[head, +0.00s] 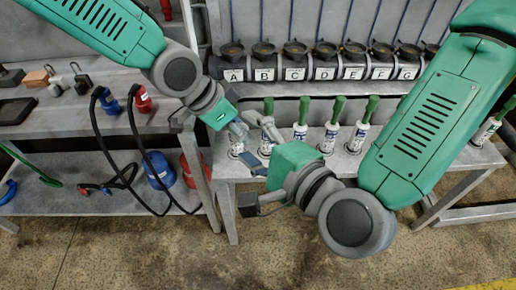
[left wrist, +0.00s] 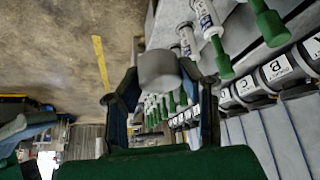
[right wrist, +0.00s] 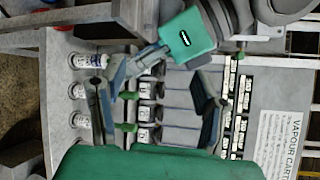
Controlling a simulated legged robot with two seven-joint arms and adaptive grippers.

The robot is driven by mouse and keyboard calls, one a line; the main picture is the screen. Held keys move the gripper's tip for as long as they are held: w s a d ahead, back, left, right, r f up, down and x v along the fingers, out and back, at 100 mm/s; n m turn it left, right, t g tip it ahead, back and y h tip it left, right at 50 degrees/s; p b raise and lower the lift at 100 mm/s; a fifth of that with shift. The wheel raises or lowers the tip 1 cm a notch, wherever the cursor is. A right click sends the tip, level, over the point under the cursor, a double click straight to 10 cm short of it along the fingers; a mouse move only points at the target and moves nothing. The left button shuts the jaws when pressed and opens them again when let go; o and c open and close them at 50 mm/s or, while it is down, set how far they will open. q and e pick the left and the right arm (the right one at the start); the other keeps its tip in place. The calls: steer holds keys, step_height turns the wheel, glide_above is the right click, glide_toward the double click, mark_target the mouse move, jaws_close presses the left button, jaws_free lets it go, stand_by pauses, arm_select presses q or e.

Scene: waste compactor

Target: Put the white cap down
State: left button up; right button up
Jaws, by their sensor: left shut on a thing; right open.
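The white cap (left wrist: 158,70), greyish in this light, is held between the two fingers of my left gripper (left wrist: 160,88) in the left wrist view. In the head view my left gripper (head: 240,132) is above the left end of the bench; I cannot make out the cap there. My right gripper (head: 259,147) is close beside it, over the front left of the bench. In the right wrist view the fingers of my right gripper (right wrist: 155,92) are spread apart with nothing gripped. My left gripper's fingers show close in front of it.
White cartridges with green handles (head: 361,125) stand in a row on the metal bench (head: 225,172). Behind them is a rack of black-lidded ports labelled with letters (head: 294,74). A left table (head: 75,115) holds padlocks; red and blue plugs with black cables hang there.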

steer(key=w+a+f+m+h, duration=0.1)
steer(key=w+f+m, duration=0.1)
steer(key=m, duration=0.4)
steer(key=w+a+f+m+h, duration=0.1)
steer(key=w+f+m+h, duration=0.1)
steer(key=w+m, duration=0.2)
steer(key=w+a+f+m+h, duration=0.1)
steer(key=w+f+m, duration=0.1)
steer(key=m, duration=0.5)
steer(key=shift+w+f+m, duration=0.15)
steer(key=shift+w+m, duration=0.15)
steer(key=shift+w, duration=0.15)
